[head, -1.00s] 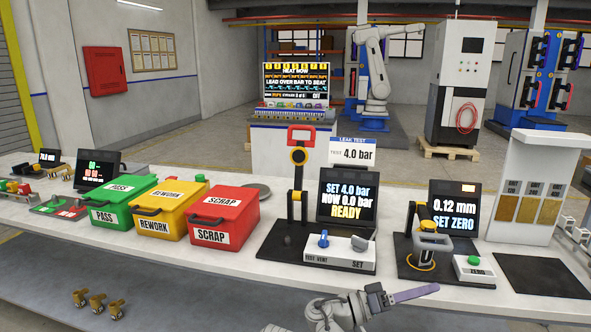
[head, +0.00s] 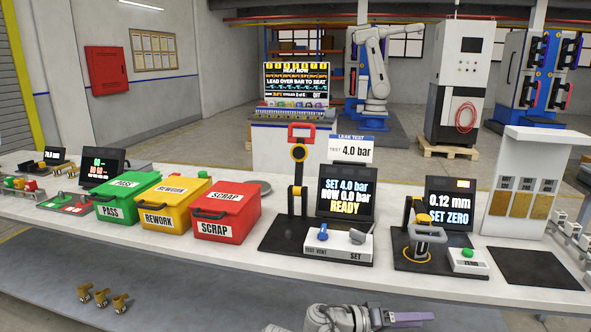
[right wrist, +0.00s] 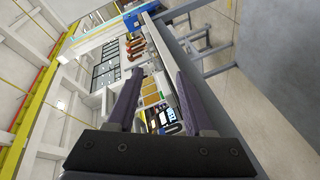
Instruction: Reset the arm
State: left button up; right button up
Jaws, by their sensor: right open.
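My right gripper (head: 408,319) is at the bottom edge of the head view, in front of the bench and apart from everything on it. Its purple fingers point to the right. In the right wrist view the two fingers (right wrist: 155,95) stand apart with nothing between them. My left gripper is in neither view.
The white bench (head: 330,267) carries a green PASS box (head: 128,195), a yellow REWORK box (head: 176,205), a red SCRAP box (head: 226,210), a leak test station (head: 300,243) and a gauge station (head: 425,255). Brass fittings (head: 102,297) lie at the lower left. A black mat (head: 533,268) is bare.

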jog(key=s+a+f+n+y, duration=0.2)
jog(key=a+f+y, duration=0.2)
jog(key=f, duration=0.3)
jog(key=s+a+f+n+y, duration=0.2)
jog(key=a+f+n+y, duration=0.1)
jog(key=a+f+y, duration=0.3)
jog(key=s+a+f+n+g+y, duration=0.2)
jog(key=s+a+f+n+y, duration=0.25)
jog(key=a, duration=0.65)
notch_tip(320, 180, up, 16)
jog(key=m+p, duration=0.1)
jog(key=p, duration=1.6)
jog(key=shift+w+d+f+y, duration=0.15)
jog(key=shift+w+d+y, duration=0.05)
jog(key=shift+y, duration=0.15)
jog(key=shift+m, duration=0.25)
jog(key=shift+c, duration=0.2)
dwell(0.4)
